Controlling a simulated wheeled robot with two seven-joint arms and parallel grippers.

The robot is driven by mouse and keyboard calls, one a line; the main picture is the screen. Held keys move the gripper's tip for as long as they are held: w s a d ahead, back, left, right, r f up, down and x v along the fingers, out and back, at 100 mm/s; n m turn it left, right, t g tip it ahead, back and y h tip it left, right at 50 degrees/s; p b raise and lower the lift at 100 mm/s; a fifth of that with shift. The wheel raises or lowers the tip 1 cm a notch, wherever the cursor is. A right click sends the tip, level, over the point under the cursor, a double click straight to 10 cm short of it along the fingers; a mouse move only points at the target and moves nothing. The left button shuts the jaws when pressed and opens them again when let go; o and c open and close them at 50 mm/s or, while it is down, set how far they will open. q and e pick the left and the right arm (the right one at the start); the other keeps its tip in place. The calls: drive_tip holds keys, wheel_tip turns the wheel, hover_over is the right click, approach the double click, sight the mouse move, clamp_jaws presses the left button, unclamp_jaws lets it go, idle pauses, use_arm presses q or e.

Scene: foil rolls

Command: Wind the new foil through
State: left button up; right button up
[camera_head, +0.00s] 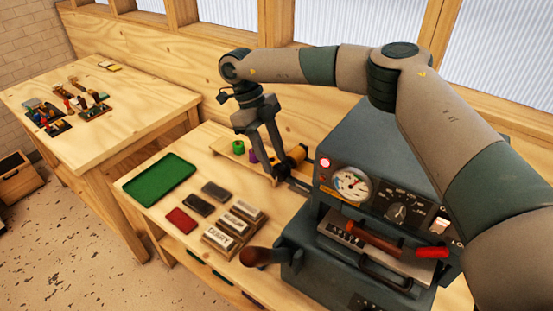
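A grey stamping press (345,155) with a dial gauge, a knob and a red-handled front part stands at the right of the bench. A gold-orange foil roll (293,158) with dark ends sits at its left side. My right gripper (272,162) points down at this roll, its fingers slightly apart. The fingertips overlap the roll, and I cannot tell whether they grip it. A green roll (238,147) and a purple roll (253,156) stand on a small wooden rack behind and left of the gripper. My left gripper is out of view.
A green tray (158,180) lies at the bench's left end. Dark and red pads (181,220) and lettered blocks (217,239) lie between tray and press. A dark-brown handle (262,256) juts from the press. A second table (120,120) holds small tools.

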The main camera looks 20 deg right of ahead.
sight(280, 166)
drive_tip(key=shift+p+x, duration=0.6)
drive_tip(key=shift+x, duration=1.15)
clamp_jaws()
drive_tip(key=shift+f+b, duration=0.15)
drive_tip(key=shift+b, duration=0.4)
drive_tip(key=t+y+b, duration=0.1)
drive_tip(key=t+b, duration=0.1)
drive_tip(key=b, duration=0.3)
drive_tip(key=t+y+b, duration=0.1)
drive_tip(key=y+b, duration=0.1)
drive_tip(key=b, duration=0.3)
drive_tip(key=shift+s+d+t+b, duration=0.25)
drive_tip(key=shift+s+t+b, duration=0.1)
drive_tip(key=shift+t+b, duration=0.05)
drive_tip(key=shift+b, duration=0.6)
drive_tip(key=shift+r+t+y, duration=0.25)
drive_tip(key=shift+t+y, duration=0.05)
